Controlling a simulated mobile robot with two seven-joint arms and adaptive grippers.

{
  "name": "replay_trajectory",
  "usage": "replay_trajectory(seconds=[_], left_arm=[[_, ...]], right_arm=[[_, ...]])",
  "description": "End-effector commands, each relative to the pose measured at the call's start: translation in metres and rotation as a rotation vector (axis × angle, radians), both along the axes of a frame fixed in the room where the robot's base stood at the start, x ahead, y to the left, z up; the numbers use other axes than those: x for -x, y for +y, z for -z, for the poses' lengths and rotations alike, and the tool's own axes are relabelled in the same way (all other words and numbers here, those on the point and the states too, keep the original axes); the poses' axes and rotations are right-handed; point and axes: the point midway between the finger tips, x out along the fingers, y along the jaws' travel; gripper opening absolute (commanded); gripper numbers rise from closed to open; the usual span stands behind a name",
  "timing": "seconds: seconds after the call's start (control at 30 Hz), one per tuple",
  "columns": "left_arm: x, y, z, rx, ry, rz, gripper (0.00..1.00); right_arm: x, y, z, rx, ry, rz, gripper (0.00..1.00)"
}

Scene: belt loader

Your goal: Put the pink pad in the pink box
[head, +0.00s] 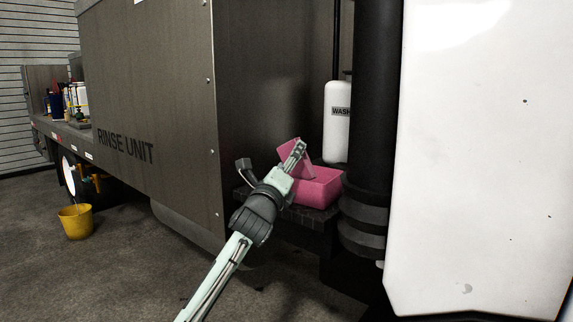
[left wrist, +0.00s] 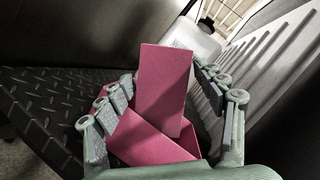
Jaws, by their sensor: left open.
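The pink pad (head: 306,168) is a flat rectangular slab standing up and slightly tilted at the pink box (head: 321,189). In the left wrist view the pad (left wrist: 163,85) rises between my spread fingers, and its lower end goes down behind the near wall of the box (left wrist: 146,142), apparently inside it. My left gripper (head: 299,147) is open around the pad, with gaps showing between fingers and pad (left wrist: 168,98). In the head view the gripper covers part of the pad and the box's left side. My right gripper is not in view.
The box sits on a dark tread-plate ledge (left wrist: 45,105) in a recess. A white wash bottle (head: 338,135) stands behind it. A thick black column (head: 375,110) and a white panel (head: 480,160) lie to the right, and the grey rinse unit (head: 150,110) to the left.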

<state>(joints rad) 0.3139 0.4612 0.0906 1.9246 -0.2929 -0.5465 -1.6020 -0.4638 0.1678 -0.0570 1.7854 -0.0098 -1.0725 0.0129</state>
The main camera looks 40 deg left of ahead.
Motion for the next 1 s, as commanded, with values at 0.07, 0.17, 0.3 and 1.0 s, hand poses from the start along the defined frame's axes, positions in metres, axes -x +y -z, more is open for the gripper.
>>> replay_trajectory(seconds=[0.07,0.17,0.3,1.0], left_arm=[[-0.001,0.0,-0.003,0.003,0.004,0.0,0.71],[0.004,-0.002,-0.007,0.003,0.006,0.001,0.71],[0.034,-0.012,0.003,0.001,0.006,0.001,0.71],[0.102,-0.033,0.113,0.302,0.13,0.015,0.71]], right_arm=[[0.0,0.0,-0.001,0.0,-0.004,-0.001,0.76],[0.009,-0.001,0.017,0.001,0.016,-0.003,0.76],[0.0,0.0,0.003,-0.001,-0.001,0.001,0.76],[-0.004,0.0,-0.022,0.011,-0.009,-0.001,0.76]])
